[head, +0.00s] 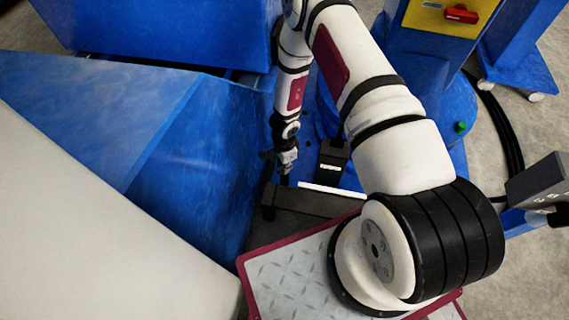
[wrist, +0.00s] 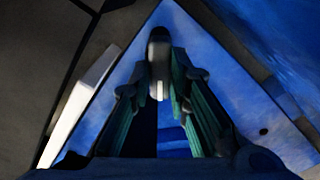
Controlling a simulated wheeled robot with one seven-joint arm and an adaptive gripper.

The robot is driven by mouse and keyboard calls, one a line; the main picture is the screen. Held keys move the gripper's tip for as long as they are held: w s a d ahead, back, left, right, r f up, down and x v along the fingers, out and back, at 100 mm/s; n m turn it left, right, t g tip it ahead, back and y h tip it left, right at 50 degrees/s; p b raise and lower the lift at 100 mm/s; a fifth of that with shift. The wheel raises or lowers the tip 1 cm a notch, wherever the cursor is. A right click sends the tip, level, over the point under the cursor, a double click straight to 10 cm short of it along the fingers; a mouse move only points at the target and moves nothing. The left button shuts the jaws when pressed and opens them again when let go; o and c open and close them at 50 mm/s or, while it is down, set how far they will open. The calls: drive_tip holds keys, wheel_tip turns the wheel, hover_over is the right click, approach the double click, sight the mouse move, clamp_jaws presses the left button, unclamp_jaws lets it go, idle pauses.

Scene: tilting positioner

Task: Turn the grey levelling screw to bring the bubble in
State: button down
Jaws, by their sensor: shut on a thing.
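The grey levelling screw (wrist: 159,52) shows in the wrist view as a rounded grey piece with a paler end, between my fingertips. My gripper (wrist: 161,84) is shut on it, with one dark green-edged finger on each side. In the head view my gripper (head: 285,172) points down beside the blue positioner body (head: 215,150). The screw cannot be made out there, hidden by the gripper and too small. I cannot make out the bubble or its vial in either view.
A dark beam (head: 300,200) with a white strip (head: 333,190) lies close to the right of my gripper. A dark block (head: 331,160) stands just behind it. Blue walls rise close by on the left. A cabinet with a red switch (head: 461,14) stands at the back right.

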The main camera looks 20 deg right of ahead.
drive_tip(key=n, duration=0.5)
drive_tip(key=shift+n, duration=0.3)
drive_tip(key=n, duration=0.4)
drive_tip(key=shift+n, duration=0.7)
drive_tip(key=c, duration=1.5)
unclamp_jaws()
wheel_tip(320, 180, up, 12)
drive_tip(key=shift+f, duration=0.1)
